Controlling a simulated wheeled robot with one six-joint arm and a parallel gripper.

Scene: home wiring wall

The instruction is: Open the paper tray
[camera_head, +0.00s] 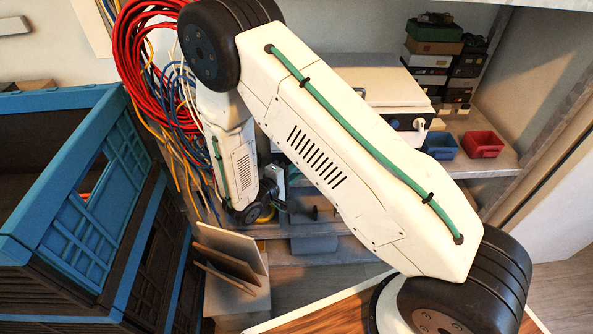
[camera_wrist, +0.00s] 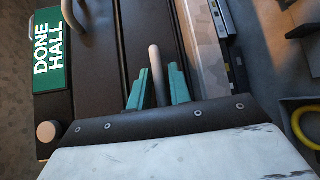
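In the wrist view my gripper (camera_wrist: 159,68) has two teal fingers standing apart, one on each side of a pale rounded bar (camera_wrist: 154,56). The bar looks like a handle on a dark ribbed front (camera_wrist: 105,65). A small gap shows between the bar and the right finger; contact on the left is unclear. I cannot tell for sure that this dark front is the paper tray. In the head view my arm's links cover the middle, and the fingers cannot be made out near the low shelf. A white box-shaped machine (camera_head: 375,88) stands behind the arm, partly hidden.
A green sign reading "DONE HALL" (camera_wrist: 52,50) and a pale knob (camera_wrist: 47,131) are beside the fingers. Blue-and-brown crates (camera_head: 75,235) fill the left. Red cable coils (camera_head: 140,60) hang above. Leaning boards (camera_head: 230,255) and blue (camera_head: 440,145) and red (camera_head: 482,144) bins stand nearby.

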